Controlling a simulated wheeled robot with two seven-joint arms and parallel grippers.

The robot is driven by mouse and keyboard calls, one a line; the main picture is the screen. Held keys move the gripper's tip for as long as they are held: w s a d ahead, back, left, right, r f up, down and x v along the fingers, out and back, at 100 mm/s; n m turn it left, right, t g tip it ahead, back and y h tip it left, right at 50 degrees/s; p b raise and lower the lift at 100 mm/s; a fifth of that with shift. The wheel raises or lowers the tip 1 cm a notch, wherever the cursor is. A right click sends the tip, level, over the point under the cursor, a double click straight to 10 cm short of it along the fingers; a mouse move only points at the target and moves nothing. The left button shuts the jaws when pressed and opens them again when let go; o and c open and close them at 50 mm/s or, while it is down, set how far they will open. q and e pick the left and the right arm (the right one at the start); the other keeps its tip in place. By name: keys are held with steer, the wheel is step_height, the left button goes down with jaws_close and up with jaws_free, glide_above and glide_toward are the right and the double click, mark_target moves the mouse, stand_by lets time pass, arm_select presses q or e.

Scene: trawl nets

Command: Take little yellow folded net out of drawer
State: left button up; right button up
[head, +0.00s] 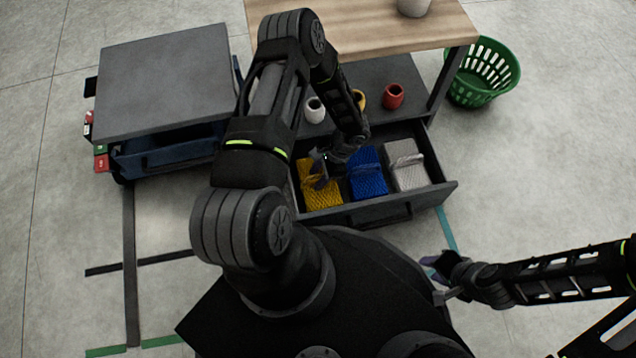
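The little yellow folded net (322,195) lies at the left end of an open grey drawer (393,213) under the wooden-topped table. A blue folded net (368,184) and a whitish folded net (408,172) lie to its right in the same drawer. My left gripper (319,172) reaches down into the drawer at the yellow net, its fingers over the net's upper part. The view is too small to tell whether its fingers are closed on the net. My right gripper (436,268) is outside the drawer, at lower right, away from the nets; its finger opening is unclear.
White (315,110) and red (393,96) cups stand on the shelf above the drawer, with a yellow one partly hidden. A green basket (482,75) stands on the floor at right. A grey-topped cart (165,80) stands at left.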

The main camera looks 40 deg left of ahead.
arm_select(q)
steer(key=shift+c, duration=0.6)
jaws_close()
stand_by(1.0)
